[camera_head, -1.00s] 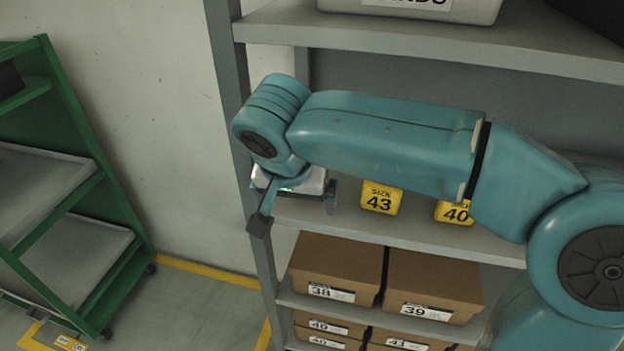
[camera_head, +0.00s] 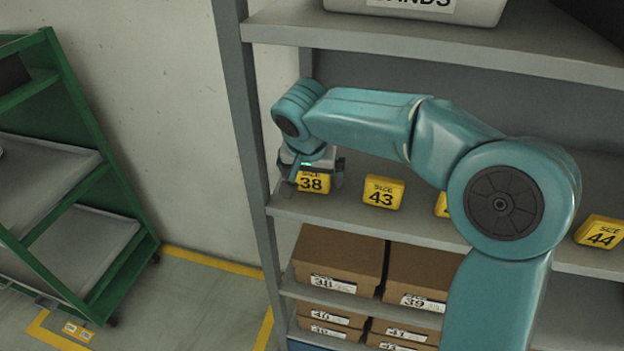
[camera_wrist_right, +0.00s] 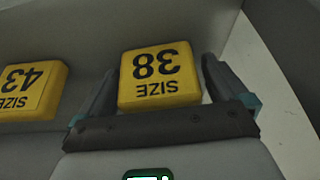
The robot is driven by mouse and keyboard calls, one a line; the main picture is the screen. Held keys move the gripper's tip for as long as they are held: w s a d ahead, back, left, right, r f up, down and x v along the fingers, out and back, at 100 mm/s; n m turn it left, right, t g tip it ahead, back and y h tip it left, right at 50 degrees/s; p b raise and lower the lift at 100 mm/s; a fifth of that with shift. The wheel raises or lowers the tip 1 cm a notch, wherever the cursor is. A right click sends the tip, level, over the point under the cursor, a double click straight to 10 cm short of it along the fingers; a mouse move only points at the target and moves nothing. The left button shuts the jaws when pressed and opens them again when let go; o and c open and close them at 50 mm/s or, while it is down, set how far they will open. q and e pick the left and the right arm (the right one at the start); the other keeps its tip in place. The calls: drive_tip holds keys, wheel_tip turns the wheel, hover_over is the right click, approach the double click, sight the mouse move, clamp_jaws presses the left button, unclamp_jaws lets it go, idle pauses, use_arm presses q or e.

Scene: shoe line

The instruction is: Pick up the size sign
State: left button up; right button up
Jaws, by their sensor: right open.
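A yellow size sign marked 38 (camera_head: 314,182) stands on the grey shelf at its left end. My right gripper (camera_head: 317,180) is open, with one finger on each side of this sign. In the right wrist view the sign 38 (camera_wrist_right: 160,76) appears upside down between the open fingers (camera_wrist_right: 160,88), with a gap visible on the right side. A yellow sign 43 (camera_head: 383,192) stands to its right and also shows in the wrist view (camera_wrist_right: 32,90). A sign 44 (camera_head: 600,232) is farther right. My left gripper is not in view.
Another yellow sign (camera_head: 441,205) is mostly hidden behind my right arm. The shelf's left post (camera_head: 245,130) is close to the gripper. Boxes marked 38 (camera_head: 338,258) and 39 (camera_head: 420,275) sit below. A green rack (camera_head: 85,130) stands at left.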

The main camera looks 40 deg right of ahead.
drive_tip(key=c, duration=1)
drive_tip(key=shift+r, duration=0.15)
